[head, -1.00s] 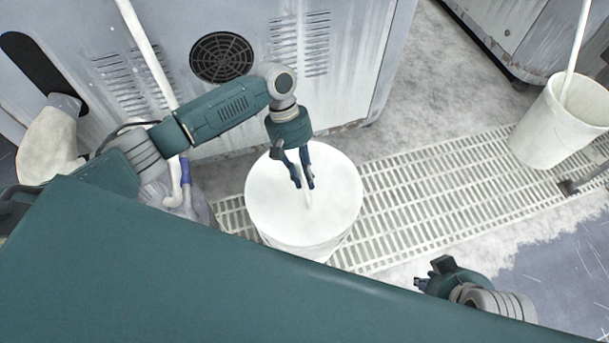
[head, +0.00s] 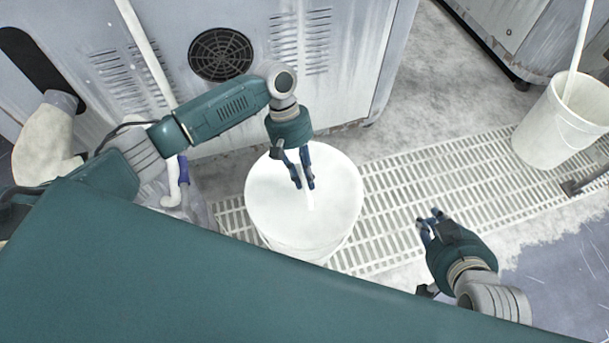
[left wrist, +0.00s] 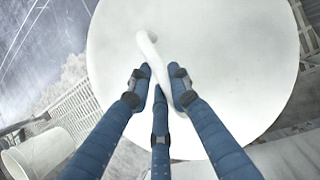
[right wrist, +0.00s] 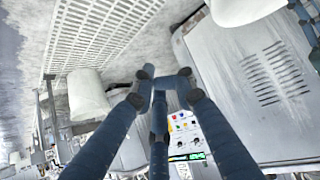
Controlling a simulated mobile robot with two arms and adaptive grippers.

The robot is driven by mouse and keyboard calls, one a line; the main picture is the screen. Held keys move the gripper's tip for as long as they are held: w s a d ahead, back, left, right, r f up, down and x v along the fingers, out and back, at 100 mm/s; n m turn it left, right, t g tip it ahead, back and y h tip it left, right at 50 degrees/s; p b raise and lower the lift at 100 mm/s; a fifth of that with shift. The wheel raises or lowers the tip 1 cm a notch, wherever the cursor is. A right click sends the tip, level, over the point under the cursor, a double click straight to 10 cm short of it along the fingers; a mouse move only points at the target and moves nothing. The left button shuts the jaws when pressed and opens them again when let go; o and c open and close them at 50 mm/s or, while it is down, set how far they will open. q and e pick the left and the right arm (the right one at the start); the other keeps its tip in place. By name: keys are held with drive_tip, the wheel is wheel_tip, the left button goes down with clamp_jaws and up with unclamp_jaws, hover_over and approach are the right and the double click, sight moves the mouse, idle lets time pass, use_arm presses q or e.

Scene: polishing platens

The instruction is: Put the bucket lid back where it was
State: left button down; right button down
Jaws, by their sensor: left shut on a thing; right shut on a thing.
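The round white bucket lid (head: 270,190) lies over the top of a white bucket (head: 310,247), looking level and centred in the head view. My left gripper (head: 306,183) is above the lid, its fingers closed around the lid's white handle. In the left wrist view the handle (left wrist: 147,45) runs from between the left fingertips (left wrist: 160,85) across the lid (left wrist: 240,60). Whether the lid's rim is fully seated is hidden. My right gripper (head: 428,218) is right of the bucket, apart from it; its fingertips (right wrist: 165,76) are close together, and no object between them can be made out.
Another white bucket (head: 548,140) with a pole stands at the right on a floor grating (head: 440,190). A grey machine cabinet (head: 345,60) stands behind the lidded bucket. The grating between the two buckets is clear.

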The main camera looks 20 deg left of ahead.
sight(304, 184)
use_arm(q)
drive_tip(key=shift+f+b, duration=0.75)
drive_tip(key=shift+b, duration=0.3)
use_arm(e)
drive_tip(key=w+a+r+t+y, duration=0.25)
drive_tip(key=w+r+t, duration=0.4)
drive_tip(key=r, duration=0.35)
use_arm(q)
drive_tip(key=shift+f+b, duration=0.75)
drive_tip(key=shift+b, duration=0.35)
use_arm(e)
wheel_tip(304, 184, up, 14)
drive_tip(key=a+t+y, duration=0.1)
drive_tip(key=a+t, duration=0.1)
drive_tip(key=t, duration=0.3)
drive_tip(key=shift+f+t+y, duration=0.2)
drive_tip(key=shift+t+y, duration=0.15)
use_arm(q)
drive_tip(key=shift+f, duration=0.55)
use_arm(e)
drive_tip(key=shift+a+f, duration=0.1)
drive_tip(key=shift+f, duration=0.1)
use_arm(q)
drive_tip(key=c, duration=1.5)
unclamp_jaws()
drive_tip(key=shift+f, duration=0.1)
use_arm(e)
drive_tip(key=shift+w, duration=0.1)
drive_tip(key=shift+f, duration=0.1)
